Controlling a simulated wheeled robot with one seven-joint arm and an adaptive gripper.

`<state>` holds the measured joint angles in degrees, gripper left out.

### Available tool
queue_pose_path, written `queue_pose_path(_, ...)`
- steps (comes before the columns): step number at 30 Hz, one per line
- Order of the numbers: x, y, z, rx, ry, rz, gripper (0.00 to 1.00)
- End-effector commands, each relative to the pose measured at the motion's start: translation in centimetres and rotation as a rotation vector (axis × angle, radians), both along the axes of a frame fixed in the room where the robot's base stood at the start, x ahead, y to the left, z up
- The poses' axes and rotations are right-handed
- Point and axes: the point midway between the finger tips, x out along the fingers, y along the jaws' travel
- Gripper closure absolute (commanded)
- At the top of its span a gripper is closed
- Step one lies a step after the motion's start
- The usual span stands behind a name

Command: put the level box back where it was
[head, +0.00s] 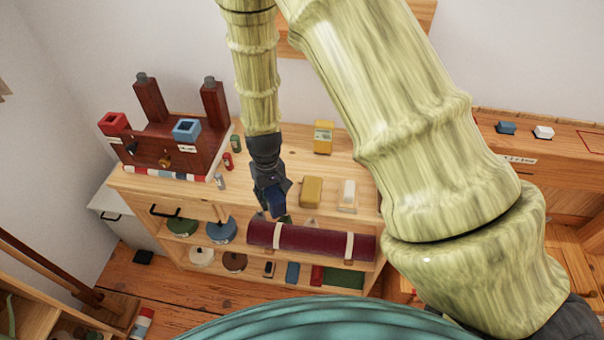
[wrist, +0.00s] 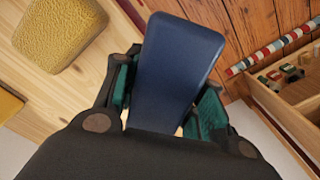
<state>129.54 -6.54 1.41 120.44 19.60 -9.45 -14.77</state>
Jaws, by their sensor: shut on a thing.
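My gripper (head: 270,192) hangs at the front edge of the wooden shelf unit's top. It is shut on a dark blue box (wrist: 178,70), which sits between the green-lined fingers in the wrist view. I take this for the level box, but no label on it is readable. In the head view the blue box (head: 277,203) shows small at the fingertips, partly covered by the gripper. The shelf unit (head: 190,192) has a bare wooden top around the gripper and open shelves below.
A yellow block (head: 311,191), a pale block (head: 347,195) and a yellow device (head: 323,137) stand right of my gripper. A dark red rack (head: 178,142) and small cylinders stand left. A burgundy roll (head: 312,240) lies below; blue (head: 292,272) and red (head: 317,275) items are lower.

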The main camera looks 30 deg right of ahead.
Motion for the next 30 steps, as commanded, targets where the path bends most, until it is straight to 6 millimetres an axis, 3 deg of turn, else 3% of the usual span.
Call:
queue_pose_path(5,1.8,-0.1,0.5,0.015,-0.009,0.179,0.95)
queue_pose_path(12,4.8,-1.4,3.3,0.019,-0.016,0.612,0.95)
queue_pose_path(21,6.4,-2.4,6.0,0.001,-0.008,0.93,0.95)
queue_pose_path(25,6.4,-2.5,5.3,0.0,-0.004,0.955,0.95)
queue_pose_path(30,6.4,-2.4,2.8,0.0,-0.003,0.954,0.95)
